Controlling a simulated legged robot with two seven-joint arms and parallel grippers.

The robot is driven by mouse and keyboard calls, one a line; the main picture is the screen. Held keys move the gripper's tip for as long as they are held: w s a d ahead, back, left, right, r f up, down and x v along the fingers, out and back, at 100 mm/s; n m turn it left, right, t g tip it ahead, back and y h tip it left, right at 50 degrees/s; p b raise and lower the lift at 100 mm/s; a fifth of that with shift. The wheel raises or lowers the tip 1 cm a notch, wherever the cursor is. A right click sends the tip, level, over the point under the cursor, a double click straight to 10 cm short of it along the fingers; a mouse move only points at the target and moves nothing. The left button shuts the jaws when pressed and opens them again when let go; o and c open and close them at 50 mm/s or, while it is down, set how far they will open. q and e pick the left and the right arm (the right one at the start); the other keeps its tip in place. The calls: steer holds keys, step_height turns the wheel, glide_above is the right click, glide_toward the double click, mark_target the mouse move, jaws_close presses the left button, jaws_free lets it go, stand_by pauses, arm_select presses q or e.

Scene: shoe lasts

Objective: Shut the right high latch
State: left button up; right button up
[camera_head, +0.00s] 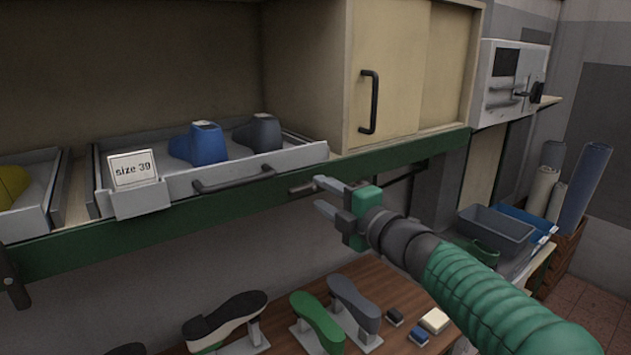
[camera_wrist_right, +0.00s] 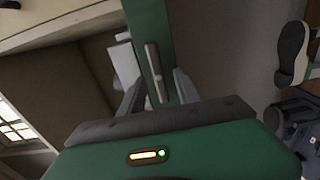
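The right high latch (camera_head: 302,188) is a small grey bar on the front of the green shelf rail, just below the right end of the size 39 drawer. In the head view it lies roughly along the rail. My right gripper (camera_head: 326,196) is open, its fingers pointing left toward the latch's right end. In the right wrist view the latch (camera_wrist_right: 153,65) shows on the green rail, ahead of and between the open fingers (camera_wrist_right: 158,95). I see no clear contact. My left gripper is not in view.
The size 39 drawer (camera_head: 228,182) holds blue and dark lasts. A dark lever (camera_head: 13,284) hangs at the rail's far left. A handled cabinet door (camera_head: 388,85) is above. Shoe soles on stands (camera_head: 318,318) are on the wooden bench below. A grey bin (camera_head: 494,232) stands right.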

mark_target(312, 187)
steer(key=shift+p+x, duration=0.35)
steer(key=shift+x, duration=1.15)
steer(key=shift+c, duration=0.3)
jaws_close()
